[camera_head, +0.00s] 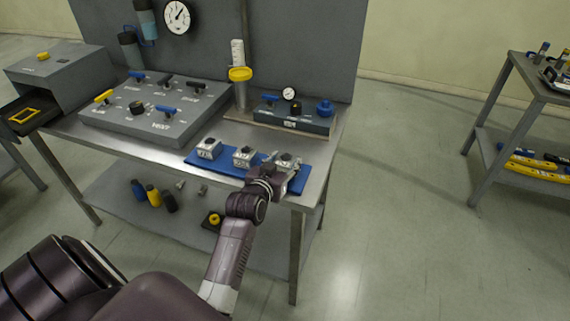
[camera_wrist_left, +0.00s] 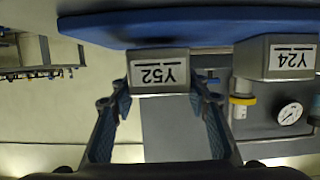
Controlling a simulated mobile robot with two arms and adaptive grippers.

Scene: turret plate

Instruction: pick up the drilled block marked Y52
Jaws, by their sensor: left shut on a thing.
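The drilled block marked Y52 (camera_wrist_left: 160,73) is grey with a white label. It shows upside down in the left wrist view, between the two fingers of my left gripper (camera_wrist_left: 160,92). My left gripper is shut on it, one finger at each side. In the head view my left gripper (camera_head: 273,170) is at the right end of the blue mat (camera_head: 224,166) and partly hides the block (camera_head: 288,160). I cannot tell whether the block touches the mat. My right gripper is not in view.
The block marked Y24 (camera_wrist_left: 291,58) stands close beside Y52. Another block (camera_head: 208,148) is at the mat's left end. Behind the mat are a grey valve panel (camera_head: 130,122), a gauge box (camera_head: 312,122) and a yellow-collared post (camera_head: 240,74). The table's front edge (camera_head: 150,149) is near.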

